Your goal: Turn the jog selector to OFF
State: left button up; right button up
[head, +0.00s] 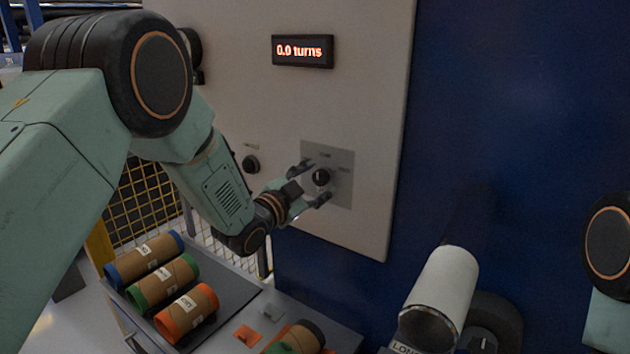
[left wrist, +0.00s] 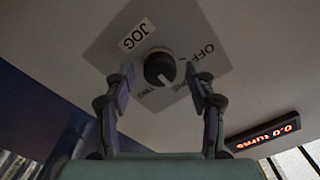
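The jog selector (head: 321,177) is a round black knob on a grey square plate (head: 342,190) on the pale panel. In the left wrist view the knob (left wrist: 160,68) sits between the labels JOG and OFF, with more lettering partly hidden below. A small light mark shows on the knob's lower edge, away from JOG; its exact setting is hard to read. My left gripper (head: 311,184) is open, its fingers spread on either side of the knob. I cannot tell whether they touch it. My right gripper is out of view.
A display (head: 303,51) on the panel reads 0.0 turns. Another black knob (head: 251,164) is to the left. Below stand a tray (head: 238,290) with blue-, green- and orange-ended cardboard tubes and a white roller (head: 445,285). A blue wall (head: 520,120) is at right.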

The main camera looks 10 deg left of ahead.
pick_arm(q)
jog(key=shift+w+f, duration=0.2)
jog(key=shift+w, duration=0.1)
jog(key=c, duration=0.3)
jog(key=shift+s, duration=0.15)
jog(key=c, duration=0.7)
jog(key=shift+r, duration=0.1)
jog(key=shift+c, duration=0.2)
jog(key=shift+n, duration=0.3)
jog(key=n, duration=0.4)
jog(key=shift+n+b, duration=0.3)
jog(key=n, duration=0.3)
jog(key=shift+n, duration=0.3)
jog(key=shift+r+n, duration=0.1)
jog(key=shift+n, duration=1.4)
